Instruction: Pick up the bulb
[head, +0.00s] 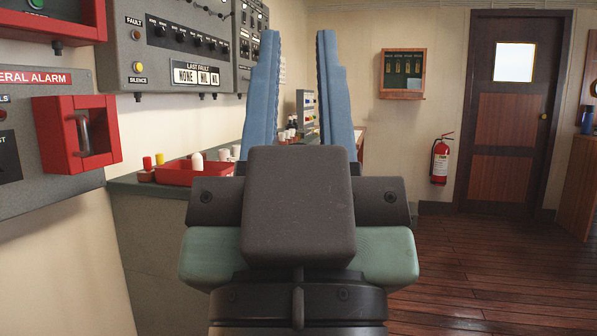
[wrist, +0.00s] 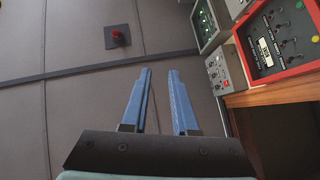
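I cannot pick out the bulb for certain. A small white rounded thing (head: 197,161) stands upright at a red tray (head: 176,177) on the grey-green counter in the head view, and it may be the bulb. My gripper (head: 298,40) is in front of the head camera with its two blue fingers apart and nothing between them. The tray is left of and beyond my gripper, well apart from it. In the wrist view my gripper (wrist: 159,72) is also open and empty, and neither tray nor bulb shows there. My gripper hides part of the counter.
A red alarm box (head: 76,135) juts from the left wall. A fire extinguisher (head: 440,160) hangs by the door (head: 512,110). The wooden floor (head: 480,260) at right is clear.

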